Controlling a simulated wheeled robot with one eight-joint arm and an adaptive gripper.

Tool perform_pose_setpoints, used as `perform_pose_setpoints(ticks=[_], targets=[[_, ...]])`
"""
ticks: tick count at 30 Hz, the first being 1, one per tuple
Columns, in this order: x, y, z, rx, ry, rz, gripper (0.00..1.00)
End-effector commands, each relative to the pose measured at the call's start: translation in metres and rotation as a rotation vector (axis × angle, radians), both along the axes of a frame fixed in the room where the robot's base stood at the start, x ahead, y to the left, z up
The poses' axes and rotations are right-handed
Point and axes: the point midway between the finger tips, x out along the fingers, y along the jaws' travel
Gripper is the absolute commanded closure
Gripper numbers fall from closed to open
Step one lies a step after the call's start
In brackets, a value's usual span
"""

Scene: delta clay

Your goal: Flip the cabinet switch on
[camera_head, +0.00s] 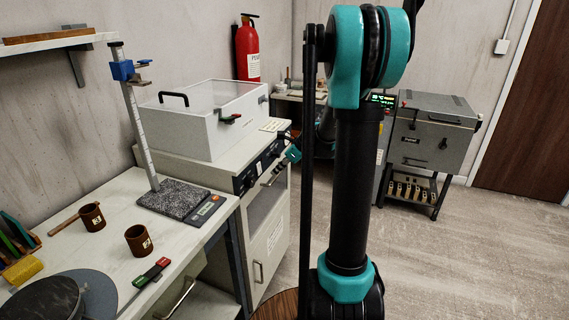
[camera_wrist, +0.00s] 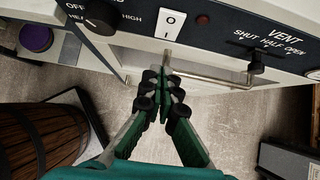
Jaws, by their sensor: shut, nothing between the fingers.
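The cabinet switch (camera_wrist: 172,24) is a white rocker with two dark marks, set in the dark control panel at the top of the wrist view. I cannot tell which side of it is pressed. My gripper (camera_wrist: 164,72) is shut and empty, its fingertips just below the switch in the picture. Whether the tips touch the panel edge is unclear. In the head view the cabinet (camera_head: 276,230) stands beyond the bench, with its dark panel (camera_head: 246,180) along the top front.
In the wrist view, a black knob (camera_wrist: 101,17) is left of the switch; a red lamp (camera_wrist: 202,20) and a vent slider (camera_wrist: 257,62) are right. A metal bar handle (camera_wrist: 212,76) runs below the panel. A wooden barrel (camera_wrist: 42,140) stands lower left.

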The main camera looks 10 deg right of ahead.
Motion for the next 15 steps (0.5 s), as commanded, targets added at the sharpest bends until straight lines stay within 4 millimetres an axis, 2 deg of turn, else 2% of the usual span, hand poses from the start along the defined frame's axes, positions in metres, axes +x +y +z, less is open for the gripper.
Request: perform_pose_setpoints(ticks=[1,7,15], targets=[[0.003,0.006,-0.008,0.000,0.000,0.003,1.00],[0.019,0.027,-0.008,0.001,0.000,0.002,1.00],[0.025,0.035,-0.009,0.001,0.000,-0.001,1.00]])
